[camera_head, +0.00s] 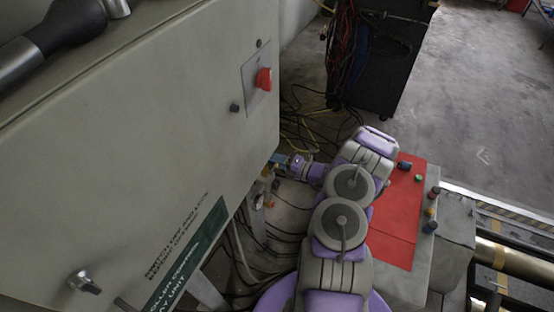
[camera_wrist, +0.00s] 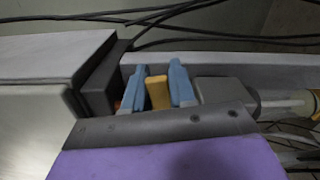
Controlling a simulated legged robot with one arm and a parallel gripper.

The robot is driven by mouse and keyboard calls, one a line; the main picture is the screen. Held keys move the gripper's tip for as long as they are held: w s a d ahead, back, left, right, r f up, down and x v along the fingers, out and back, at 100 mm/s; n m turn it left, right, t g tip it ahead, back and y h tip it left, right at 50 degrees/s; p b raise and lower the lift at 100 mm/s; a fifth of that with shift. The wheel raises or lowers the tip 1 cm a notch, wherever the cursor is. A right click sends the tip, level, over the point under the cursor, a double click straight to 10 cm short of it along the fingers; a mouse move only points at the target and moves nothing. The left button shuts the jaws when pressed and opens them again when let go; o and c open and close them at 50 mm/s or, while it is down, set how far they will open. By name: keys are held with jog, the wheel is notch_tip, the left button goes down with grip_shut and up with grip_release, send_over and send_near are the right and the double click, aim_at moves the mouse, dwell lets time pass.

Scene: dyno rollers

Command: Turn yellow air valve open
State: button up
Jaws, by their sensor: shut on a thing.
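The yellow air valve (camera_wrist: 157,93) shows in the wrist view as a yellow handle between my two blue fingertips. My gripper (camera_wrist: 158,88) is shut on this handle, with one finger on each side. In the head view my gripper (camera_head: 277,159) reaches to the lower right edge of the big grey cabinet. There the valve is small and mostly hidden by the gripper and cabinet edge. The valve body and the handle's exact angle are hard to make out.
The grey cabinet (camera_head: 140,130) with a red knob (camera_head: 264,79) fills the left. A red-topped box (camera_head: 402,215) with several buttons stands right of my arm. Black cables (camera_head: 285,235) hang and lie below the gripper. Open floor (camera_head: 480,100) lies at the upper right.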

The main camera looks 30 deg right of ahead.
jog(key=shift+a+r+n, duration=0.1)
jog(key=shift+r+n, duration=0.15)
jog(key=shift+n, duration=0.05)
grip_shut()
jog(key=shift+s+a+r+n+p, duration=0.25)
jog(key=shift+r+n, duration=0.25)
jog(key=shift+n, duration=0.9)
jog(key=shift+s+a+r+n+p, duration=0.1)
jog(key=shift+a+r+n, duration=0.35)
jog(key=shift+n, duration=0.95)
jog(key=shift+s+a+r+n+p, duration=0.1)
jog(key=shift+a+r+n+p, duration=0.3)
jog(key=shift+n, duration=1)
jog(key=shift+d+r, duration=0.1)
jog(key=shift+d, duration=0.1)
jog(key=o, duration=0.8)
grip_release()
